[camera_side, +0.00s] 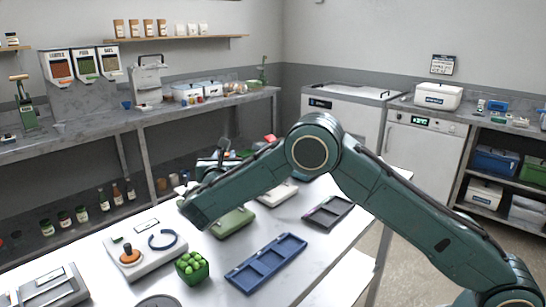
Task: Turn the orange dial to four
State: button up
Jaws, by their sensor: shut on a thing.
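The orange dial (130,256) stands on a pale control box (148,262) at the front left of the white table. Nothing touches the dial in this view. A dark blue arc (163,240) is on the box's top, to the right of the dial. Markings by the dial are too small to read, so its setting cannot be told. My forearm comes down from the upper right and ends above and to the right of the box. My fingers do not show; the forearm hides the area behind it, including whatever they may hold.
A blue compartment tray (266,263), a green case (232,222) and a dark tray (328,212) lie farther right. A grey device (47,288) is at the front left. Bare table shows between them.

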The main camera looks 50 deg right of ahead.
jog(key=shift+m+g+h, duration=0.7)
jog(key=shift+g, duration=0.2)
jog(key=o, duration=1)
jog(key=shift+c, duration=0.2)
jog(key=shift+v, duration=0.8)
jog(key=shift+s+a+r, duration=0.4)
jog(key=shift+s+a, duration=0.05)
jog(key=shift+a, duration=0.1)
notch_tip(320, 180, up, 5)
jog(key=shift+f, duration=0.15)
jog(key=shift+r, duration=0.8)
